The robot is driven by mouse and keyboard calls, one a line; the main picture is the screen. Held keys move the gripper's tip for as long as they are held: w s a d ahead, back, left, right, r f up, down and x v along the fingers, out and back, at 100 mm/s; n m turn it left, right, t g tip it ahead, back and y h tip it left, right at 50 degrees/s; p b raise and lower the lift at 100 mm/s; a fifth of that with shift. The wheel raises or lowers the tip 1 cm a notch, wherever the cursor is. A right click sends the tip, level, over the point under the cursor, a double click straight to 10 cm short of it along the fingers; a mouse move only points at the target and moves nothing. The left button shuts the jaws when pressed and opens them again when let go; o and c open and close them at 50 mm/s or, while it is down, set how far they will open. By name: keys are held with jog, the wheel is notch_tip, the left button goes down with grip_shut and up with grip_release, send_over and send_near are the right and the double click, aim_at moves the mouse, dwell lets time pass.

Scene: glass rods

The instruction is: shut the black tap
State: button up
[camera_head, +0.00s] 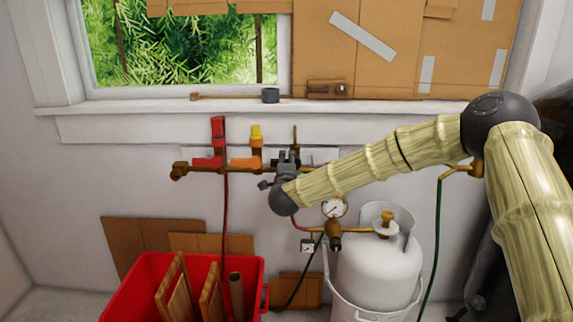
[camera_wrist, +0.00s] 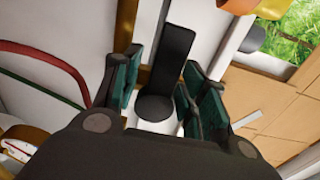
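The black tap (camera_wrist: 173,60) shows in the wrist view as a long flat black lever with a round hub at its base. The lever stands between the green-padded fingers of my gripper (camera_wrist: 160,88). The fingers are apart, with a gap on the left of the lever; the right pads are close to it, and I cannot tell if they touch. In the head view my gripper (camera_head: 288,160) is at the brass pipe, right of the other taps, and largely hides the black tap.
A red tap (camera_head: 217,130) and a yellow-orange tap (camera_head: 256,136) sit on the pipe to the left. A pressure gauge (camera_head: 334,207) and a white gas cylinder (camera_head: 375,262) stand below right. A red crate (camera_head: 135,292) with wood pieces is below left. A window sill (camera_head: 150,107) runs above.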

jog(key=shift+a, duration=0.1)
jog(key=s, duration=1.2)
jog(key=shift+a, duration=0.45)
jog(key=shift+f, duration=0.1)
